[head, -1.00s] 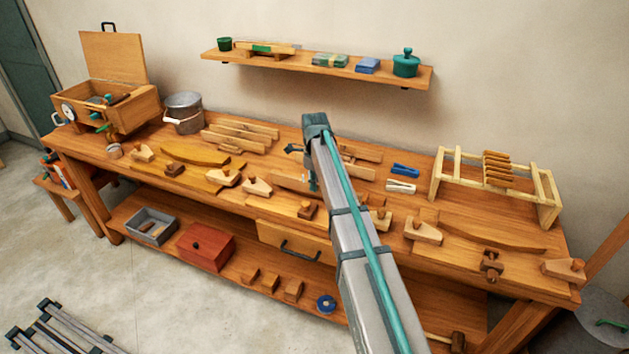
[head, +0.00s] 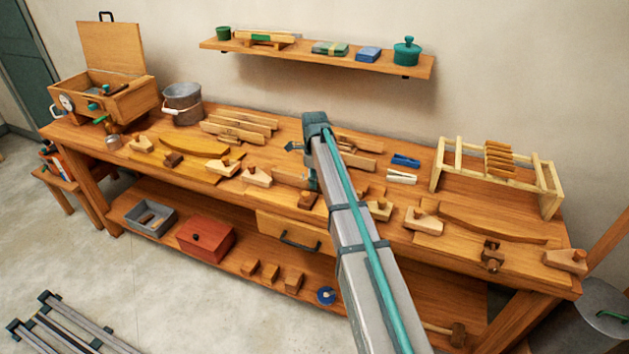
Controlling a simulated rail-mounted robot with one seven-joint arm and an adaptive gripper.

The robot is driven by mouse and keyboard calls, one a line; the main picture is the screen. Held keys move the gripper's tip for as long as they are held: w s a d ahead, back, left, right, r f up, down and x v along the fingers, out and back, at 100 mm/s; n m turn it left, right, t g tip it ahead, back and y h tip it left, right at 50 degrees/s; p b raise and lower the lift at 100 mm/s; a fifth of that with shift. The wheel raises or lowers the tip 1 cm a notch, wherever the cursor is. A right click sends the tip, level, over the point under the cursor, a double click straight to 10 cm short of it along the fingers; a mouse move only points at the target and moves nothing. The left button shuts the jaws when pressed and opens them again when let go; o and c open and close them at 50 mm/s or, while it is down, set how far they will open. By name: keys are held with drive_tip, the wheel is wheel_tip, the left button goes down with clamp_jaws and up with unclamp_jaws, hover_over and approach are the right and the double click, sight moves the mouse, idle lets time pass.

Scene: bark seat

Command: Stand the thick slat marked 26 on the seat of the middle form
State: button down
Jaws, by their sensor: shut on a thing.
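My gripper (head: 312,178) is over the middle of the workbench, largely hidden behind my own arm. It is shut on a wooden slat (head: 290,178), whose left part shows beside the arm. No number can be read on it. The middle form lies around this spot, mostly hidden by my arm and the slat; I cannot tell whether the slat touches its seat. Wooden clamp blocks (head: 257,177) and (head: 307,200) stand along the front here. A curved form (head: 192,147) is to the left and another curved form (head: 490,225) to the right.
Several slats (head: 237,130) lie behind on the bench (head: 395,215), others (head: 357,160) just right of my arm. Blue and white clips (head: 405,160) and a rack (head: 548,195) are further right. A metal pot (head: 182,103) and open chest (head: 120,102) stand left.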

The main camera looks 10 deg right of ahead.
idle(0.8)
drive_tip(key=c, duration=1.1)
unclamp_jaws()
drive_tip(key=shift+f, duration=0.1)
drive_tip(key=shift+o, duration=0.2)
wheel_tip(320, 180, up, 11)
drive_tip(key=p, duration=0.6)
